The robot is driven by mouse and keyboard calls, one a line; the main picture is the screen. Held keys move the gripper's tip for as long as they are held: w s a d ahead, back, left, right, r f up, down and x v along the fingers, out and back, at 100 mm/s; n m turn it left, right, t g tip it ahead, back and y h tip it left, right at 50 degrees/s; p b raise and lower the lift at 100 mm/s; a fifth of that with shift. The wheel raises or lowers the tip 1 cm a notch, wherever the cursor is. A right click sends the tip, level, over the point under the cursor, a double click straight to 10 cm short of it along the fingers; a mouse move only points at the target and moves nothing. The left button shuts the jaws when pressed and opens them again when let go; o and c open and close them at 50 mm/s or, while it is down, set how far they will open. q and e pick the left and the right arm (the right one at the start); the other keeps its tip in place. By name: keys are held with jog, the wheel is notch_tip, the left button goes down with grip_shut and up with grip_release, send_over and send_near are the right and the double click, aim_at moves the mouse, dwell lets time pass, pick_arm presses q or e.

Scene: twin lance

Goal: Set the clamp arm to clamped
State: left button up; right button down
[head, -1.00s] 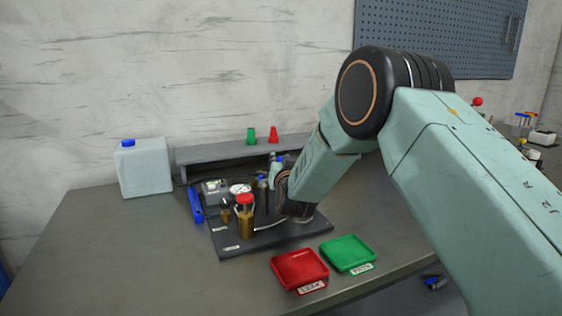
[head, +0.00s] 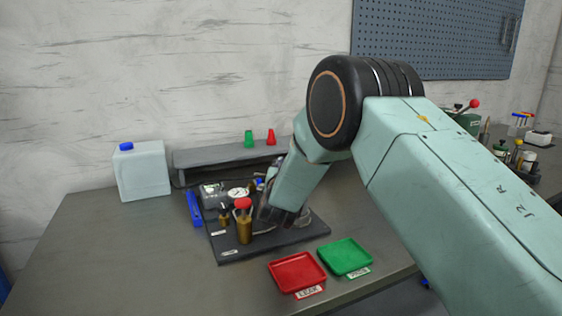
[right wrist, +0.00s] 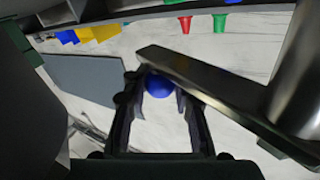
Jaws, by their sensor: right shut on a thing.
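The clamp arm shows in the right wrist view as a flat grey metal bar (right wrist: 215,90) joined to a thick metal post (right wrist: 302,75). A blue knob (right wrist: 159,86) sits at the bar's far end. My right gripper (right wrist: 160,98) has its two fingers on either side of the knob and is shut on it. In the head view my right gripper (head: 273,211) is over the dark fixture board (head: 270,244), and my forearm hides much of the clamp. The clamp's position cannot be read clearly. My left gripper is in neither view.
A brass cylinder with a red top (head: 244,225) stands close left of my gripper. A red tray (head: 297,272) and a green tray (head: 345,257) lie in front. A shelf (head: 225,157) and a white jug (head: 142,172) stand behind. The table's left side is clear.

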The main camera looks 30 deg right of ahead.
jog(key=shift+s+d+f+m+g+h+p, duration=0.1)
jog(key=shift+s+m+g+h+p, duration=0.2)
jog(key=shift+s+m+g+h, duration=0.35)
jog(key=shift+s+d+f+m+g+h+p, duration=0.1)
jog(key=shift+s+m+g+h+p, duration=0.25)
jog(key=shift+h, duration=0.4)
jog(key=c, duration=1.1)
grip_release()
jog(key=shift+w+a+r, duration=0.1)
jog(key=shift+r, duration=0.05)
jog(key=shift+c, duration=0.2)
jog(key=shift+o, duration=0.3)
jog(key=shift+r, duration=0.1)
notch_tip(320, 180, up, 10)
